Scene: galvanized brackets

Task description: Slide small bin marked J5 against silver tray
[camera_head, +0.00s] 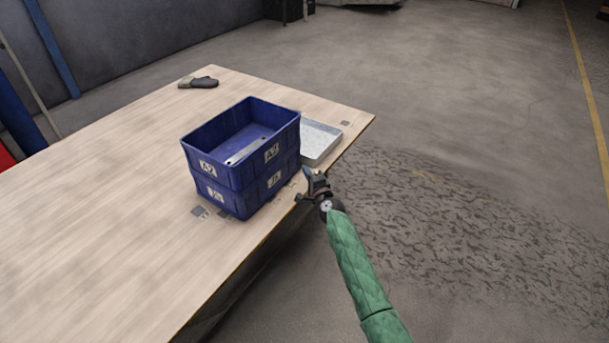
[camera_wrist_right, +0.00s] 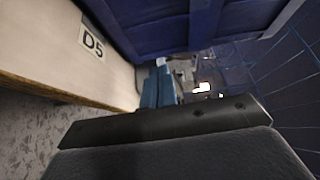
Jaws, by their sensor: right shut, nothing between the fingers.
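Two dark blue bins are stacked near the table's right edge in the head view. The lower bin (camera_head: 243,203) has white labels that look like J5, though they are small. The upper bin (camera_head: 219,173) has labels that look like A2. The silver tray (camera_head: 321,141) lies flat behind and right of the stack, partly hidden by it; I cannot tell whether they touch. My right gripper (camera_head: 316,182) is shut and empty, right of the stack at the table edge. Its fingers (camera_wrist_right: 158,87) show close below blue bin walls (camera_wrist_right: 165,25) in the wrist view. My left gripper is not in view.
The wooden table (camera_head: 110,165) is mostly clear to the left. A metal piece (camera_head: 246,150) lies in the upper bin. A dark glove-like item (camera_head: 198,82) lies at the far edge. A D5 label (camera_wrist_right: 93,43) shows on a pale surface in the wrist view.

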